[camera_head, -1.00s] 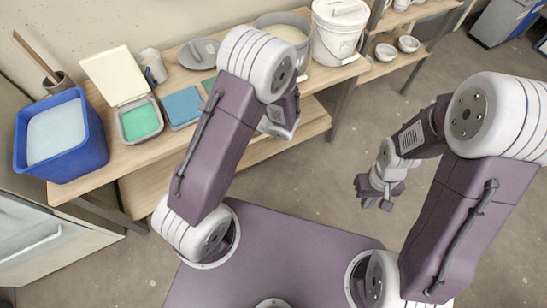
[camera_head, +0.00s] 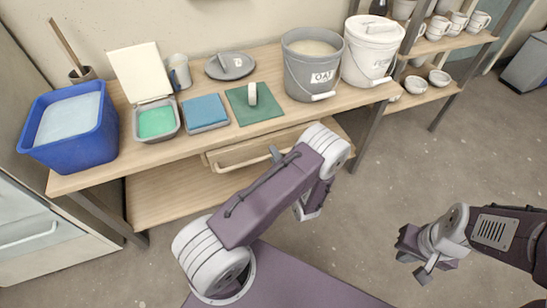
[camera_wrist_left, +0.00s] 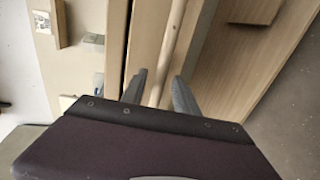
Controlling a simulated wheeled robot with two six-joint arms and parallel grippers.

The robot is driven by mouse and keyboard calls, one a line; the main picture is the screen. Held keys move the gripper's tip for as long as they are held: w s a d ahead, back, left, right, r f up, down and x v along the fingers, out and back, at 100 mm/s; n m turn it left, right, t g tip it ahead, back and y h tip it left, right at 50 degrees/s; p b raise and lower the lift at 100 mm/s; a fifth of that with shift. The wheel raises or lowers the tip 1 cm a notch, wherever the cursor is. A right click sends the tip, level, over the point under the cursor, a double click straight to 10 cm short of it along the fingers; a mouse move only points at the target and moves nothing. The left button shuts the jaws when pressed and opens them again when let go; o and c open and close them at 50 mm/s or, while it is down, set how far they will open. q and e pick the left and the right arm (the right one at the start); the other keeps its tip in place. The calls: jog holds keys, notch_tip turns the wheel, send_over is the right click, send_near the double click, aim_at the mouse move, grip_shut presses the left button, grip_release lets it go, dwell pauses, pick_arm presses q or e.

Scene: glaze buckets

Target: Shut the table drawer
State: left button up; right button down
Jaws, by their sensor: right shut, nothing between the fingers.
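The table drawer (camera_head: 222,157) is under the tabletop, with a pale wooden bar handle (camera_head: 243,161) across its front. I cannot tell how far the drawer stands out. In the left wrist view the handle (camera_wrist_left: 172,45) runs between the two grey fingers of my left gripper (camera_wrist_left: 160,88). The fingers are apart, with room beside the bar; contact is unclear. In the head view my left arm mostly hides this gripper; a dark fingertip (camera_head: 275,154) shows at the handle. My right gripper (camera_head: 412,258) is shut and empty over the floor, well right of the drawer.
The table (camera_head: 90,180) holds a blue tub (camera_head: 75,150), a green-filled tray (camera_head: 157,122), a blue block (camera_head: 204,111), a green mat (camera_head: 240,108), a grey bucket (camera_head: 312,75) and a white lidded bucket (camera_head: 370,50).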

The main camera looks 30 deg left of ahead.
pick_arm(q)
jog(key=shift+w+a+f, duration=0.1)
jog(key=shift+w+a, duration=0.25)
jog(key=shift+a, duration=0.1)
grip_shut()
dwell(1.1)
